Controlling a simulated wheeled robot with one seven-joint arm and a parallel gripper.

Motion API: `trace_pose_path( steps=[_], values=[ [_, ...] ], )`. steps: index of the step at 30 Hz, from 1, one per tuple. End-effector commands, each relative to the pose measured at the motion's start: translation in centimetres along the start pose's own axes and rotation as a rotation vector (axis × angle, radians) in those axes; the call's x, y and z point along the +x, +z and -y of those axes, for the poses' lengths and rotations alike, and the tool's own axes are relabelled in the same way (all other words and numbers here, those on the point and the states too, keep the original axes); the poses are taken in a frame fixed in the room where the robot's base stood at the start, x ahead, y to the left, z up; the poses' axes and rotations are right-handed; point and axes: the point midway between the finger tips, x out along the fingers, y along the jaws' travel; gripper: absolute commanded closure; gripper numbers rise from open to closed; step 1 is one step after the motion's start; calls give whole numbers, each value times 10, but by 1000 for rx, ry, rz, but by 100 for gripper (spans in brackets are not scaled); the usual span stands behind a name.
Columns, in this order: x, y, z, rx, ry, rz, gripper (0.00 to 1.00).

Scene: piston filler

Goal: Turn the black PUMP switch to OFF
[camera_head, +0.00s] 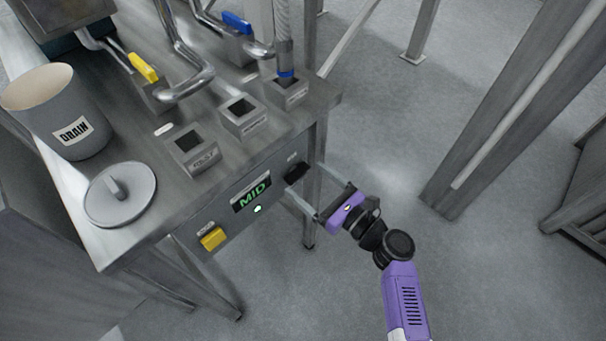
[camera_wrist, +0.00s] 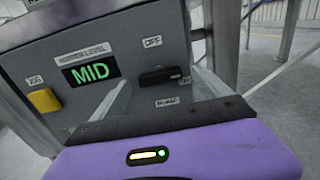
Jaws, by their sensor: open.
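The black PUMP switch (camera_wrist: 158,76) is on the grey front panel, its bar lying roughly level in the wrist view. An OFF label (camera_wrist: 152,41) is above it, a small, partly hidden label is at its right end, and the PUMP label (camera_wrist: 167,102) is below. In the head view the switch (camera_head: 297,172) is near the panel's right end. My gripper (camera_head: 314,190) is open in front of the panel. In the wrist view its two pale fingers (camera_wrist: 160,88) stand left and right of the switch, with nothing held. I cannot tell whether the fingertips reach past the knob.
Left of the switch are a green MID display (camera_head: 251,194) and a yellow button (camera_head: 213,238). The steel tabletop above bears a DRAIN container (camera_head: 80,135), a round lid (camera_head: 121,194), pipes and valve handles. Table legs stand below; open floor is to the right.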

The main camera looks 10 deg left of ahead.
Motion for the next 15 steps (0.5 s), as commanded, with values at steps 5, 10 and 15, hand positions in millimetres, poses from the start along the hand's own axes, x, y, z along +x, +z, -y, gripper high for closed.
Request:
trace_pose_path(
  steps=[5, 10, 15],
  values=[
    [20, 0, 0, 1, 1, 1, 13],
    [26, 0, 0, -1, 1, 0, 13],
    [26, 0, 0, -1, 0, 0, 13]
  ],
)
